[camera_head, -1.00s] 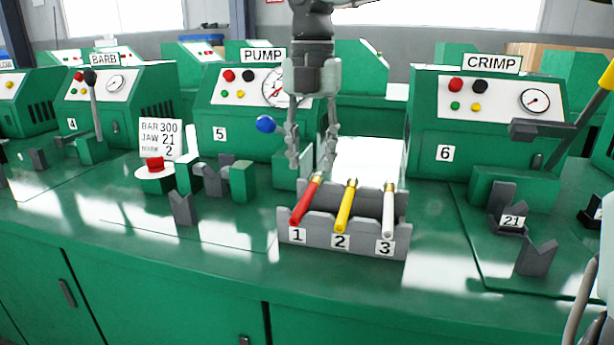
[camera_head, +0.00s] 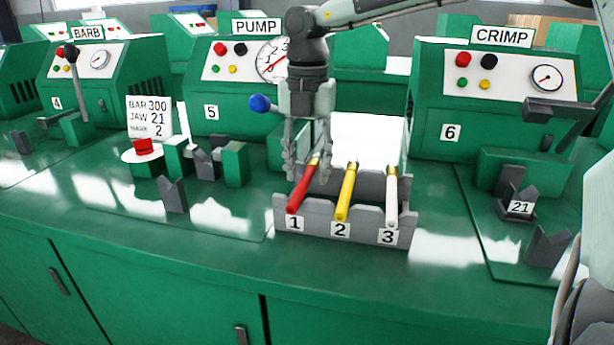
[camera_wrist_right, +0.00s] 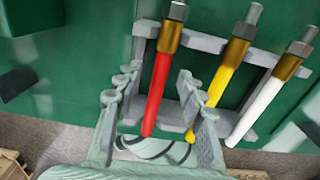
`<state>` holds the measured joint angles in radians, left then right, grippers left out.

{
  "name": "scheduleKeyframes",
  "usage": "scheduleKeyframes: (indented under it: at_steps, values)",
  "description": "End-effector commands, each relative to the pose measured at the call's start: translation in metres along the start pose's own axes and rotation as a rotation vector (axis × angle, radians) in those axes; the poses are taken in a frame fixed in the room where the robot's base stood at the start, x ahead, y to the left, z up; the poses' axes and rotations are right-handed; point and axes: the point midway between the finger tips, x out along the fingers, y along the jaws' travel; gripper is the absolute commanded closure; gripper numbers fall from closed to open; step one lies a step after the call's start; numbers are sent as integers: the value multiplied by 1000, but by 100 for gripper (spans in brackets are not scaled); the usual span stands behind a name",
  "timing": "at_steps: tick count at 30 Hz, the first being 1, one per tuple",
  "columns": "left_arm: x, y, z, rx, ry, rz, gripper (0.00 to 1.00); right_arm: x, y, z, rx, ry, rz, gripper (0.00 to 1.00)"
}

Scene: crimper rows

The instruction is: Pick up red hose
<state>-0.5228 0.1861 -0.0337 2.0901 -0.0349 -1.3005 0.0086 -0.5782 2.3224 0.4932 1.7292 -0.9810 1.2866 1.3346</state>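The red hose (camera_head: 302,190) leans in slot 1 of a grey rack (camera_head: 340,231), its brass end up and back. In the right wrist view the red hose (camera_wrist_right: 157,92) lies between the two fingers of my right gripper (camera_wrist_right: 160,84), with gaps on both sides. In the head view my right gripper (camera_head: 308,168) points down over the hose's brass end, fingers spread. Its fingers partly cover the hose's upper end.
A yellow hose (camera_head: 346,195) and a white hose (camera_head: 391,203) lean in slots 2 and 3, close beside. A blue-knobbed lever (camera_head: 260,103) of the pump machine stands left of my right gripper. Bare green bench lies before the rack.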

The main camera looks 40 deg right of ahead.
Motion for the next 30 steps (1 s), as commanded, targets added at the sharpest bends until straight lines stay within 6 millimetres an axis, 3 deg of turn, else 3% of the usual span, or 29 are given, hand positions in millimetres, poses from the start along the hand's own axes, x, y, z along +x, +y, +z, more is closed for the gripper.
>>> scheduleKeyframes:
  at_steps: [6, 16, 30]
  values:
    - [0, 6, -4, -8, 6, 11, 60, 1, 0, 0, 0, 0, 1, 60]
    - [-3, 6, -6, -8, 13, 12, 60, 0, 0, 0, 0, 0, 0, 100]
    - [-3, 2, -5, -1, 11, 3, 60, -5, 0, 0, 0, -2, 1, 100]
